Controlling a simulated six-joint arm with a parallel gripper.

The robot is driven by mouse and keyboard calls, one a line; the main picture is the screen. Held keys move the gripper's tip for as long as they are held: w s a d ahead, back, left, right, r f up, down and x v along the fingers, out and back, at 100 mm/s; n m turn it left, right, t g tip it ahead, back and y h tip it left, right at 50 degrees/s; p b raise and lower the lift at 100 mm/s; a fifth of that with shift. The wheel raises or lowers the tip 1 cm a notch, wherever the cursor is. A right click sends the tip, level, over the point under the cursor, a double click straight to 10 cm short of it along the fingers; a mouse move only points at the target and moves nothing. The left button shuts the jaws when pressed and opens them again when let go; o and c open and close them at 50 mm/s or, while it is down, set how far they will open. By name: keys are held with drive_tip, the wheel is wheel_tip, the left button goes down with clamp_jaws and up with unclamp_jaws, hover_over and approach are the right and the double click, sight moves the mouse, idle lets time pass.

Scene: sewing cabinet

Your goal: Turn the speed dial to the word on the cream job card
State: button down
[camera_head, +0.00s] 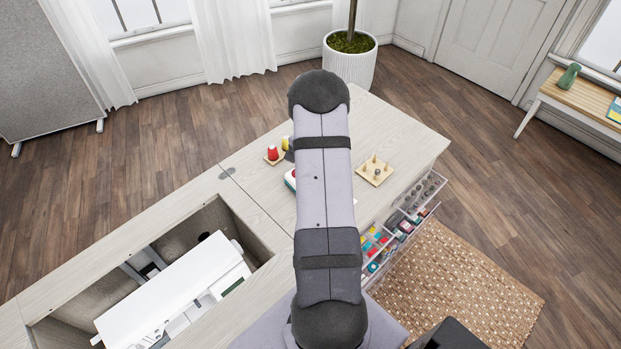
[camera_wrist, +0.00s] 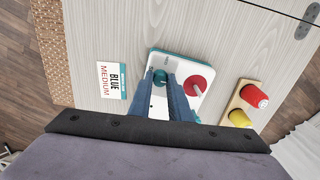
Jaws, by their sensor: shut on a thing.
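A pale card (camera_wrist: 105,92) with a teal edge lies on the cabinet top in the wrist view; it reads BLUE and MEDIUM. Beside it is a white box with a teal rim (camera_wrist: 152,106). The box carries a teal dial (camera_wrist: 159,76) and a larger round red part (camera_wrist: 205,76). My gripper (camera_wrist: 173,80) reaches over the box with its blue fingers close together, shut at the teal dial. The fingers partly cover the box and dial, so the dial's setting cannot be read. In the head view the box (camera_head: 290,181) shows only as a sliver beside my arm.
A wooden stand (camera_wrist: 236,101) with red and yellow spools is close right of the box in the wrist view. A pegged wooden board (camera_head: 375,170) stands on the cabinet top. Drawers (camera_head: 405,222) with small items stand open. A white sewing machine (camera_head: 175,290) sits in the cabinet opening.

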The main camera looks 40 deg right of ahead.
drive_tip(key=n+b, duration=0.1)
drive_tip(key=n, duration=0.2)
drive_tip(key=shift+n, duration=0.4)
drive_tip(key=n, duration=0.4)
drive_tip(key=shift+b, duration=0.4)
drive_tip(key=n, duration=0.5)
drive_tip(key=shift+b, duration=0.3)
drive_tip(key=shift+n, duration=1.7)
drive_tip(key=c, duration=1.6)
unclamp_jaws()
drive_tip(key=shift+c, duration=0.2)
drive_tip(key=shift+r, duration=0.1)
